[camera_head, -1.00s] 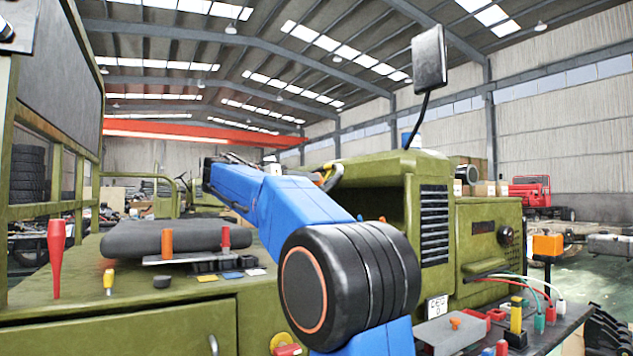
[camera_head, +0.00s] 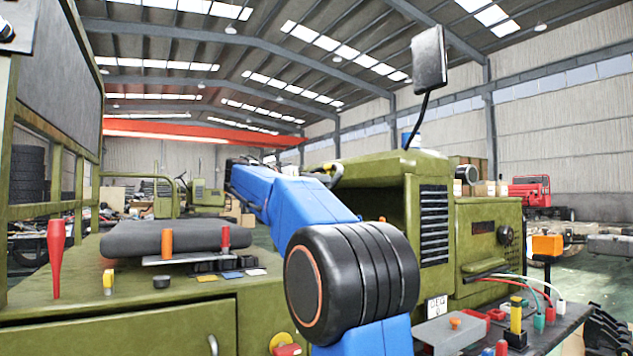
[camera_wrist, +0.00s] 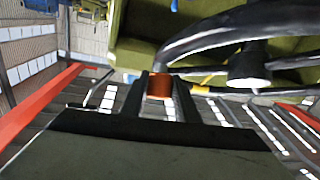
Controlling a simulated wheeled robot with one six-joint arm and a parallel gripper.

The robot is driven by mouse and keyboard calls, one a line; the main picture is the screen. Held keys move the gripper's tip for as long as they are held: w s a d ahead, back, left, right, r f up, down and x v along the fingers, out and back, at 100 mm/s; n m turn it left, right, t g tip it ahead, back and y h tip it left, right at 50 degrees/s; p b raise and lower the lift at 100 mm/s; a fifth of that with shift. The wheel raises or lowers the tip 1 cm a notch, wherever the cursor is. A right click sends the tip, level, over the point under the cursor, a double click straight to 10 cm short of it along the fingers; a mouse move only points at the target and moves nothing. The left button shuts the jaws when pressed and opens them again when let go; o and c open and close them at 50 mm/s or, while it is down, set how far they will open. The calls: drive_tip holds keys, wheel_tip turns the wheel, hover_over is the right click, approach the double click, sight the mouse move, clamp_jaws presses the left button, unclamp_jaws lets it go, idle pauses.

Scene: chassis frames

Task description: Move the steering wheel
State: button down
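The steering wheel (camera_wrist: 232,29) is a thick black ring, with spokes and a white-ended hub (camera_wrist: 248,73), at the upper right of the wrist view. A copper-orange knob (camera_wrist: 159,86) sits at its rim. My gripper (camera_wrist: 161,88) has its two dark fingers on either side of this knob, seemingly closed against it. In the head view, my blue arm reaches into the green vehicle's cab opening and hides most of the wheel and the gripper.
The green vehicle hood (camera_head: 433,166) with a mirror (camera_head: 429,59) stands right of my arm. A green deck (camera_head: 120,290) carries a black cushion (camera_head: 170,238) and several tools at left. A bench with coloured wires and connectors (camera_head: 500,330) is at lower right.

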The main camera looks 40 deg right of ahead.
sight(338, 169)
drive_tip(key=shift+d+r, duration=0.1)
drive_tip(key=shift+s+d+r+n+t, duration=0.2)
drive_tip(key=shift+d+r+n+t, duration=0.1)
drive_tip(key=shift+d+n+t, duration=0.15)
drive_tip(key=d+r+n+t, duration=0.1)
drive_tip(key=n, duration=0.1)
drive_tip(key=d+r+n+t+y, duration=0.1)
drive_tip(key=d+n+t, duration=0.1)
drive_tip(key=d+r+n+t, duration=0.1)
drive_tip(key=d+n+t, duration=0.1)
drive_tip(key=shift+w+d+r+y, duration=0.25)
drive_tip(key=shift+r+y, duration=0.15)
drive_tip(key=shift+w+d+r+n+t+y, duration=0.3)
drive_tip(key=shift+d+n+t+y, duration=0.1)
drive_tip(key=shift+d+n, duration=0.15)
drive_tip(key=shift+w+d+r+n+t+y, duration=0.3)
drive_tip(key=shift+d+n+t, duration=0.15)
drive_tip(key=shift+n, duration=0.15)
drive_tip(key=shift+w+d+r+n+t+y, duration=0.2)
drive_tip(key=shift+d+r+n+t+y, duration=0.15)
drive_tip(key=shift+d+n, duration=0.2)
drive_tip(key=shift+f, duration=0.1)
drive_tip(key=c, duration=1.4)
unclamp_jaws()
drive_tip(key=shift+a, duration=0.1)
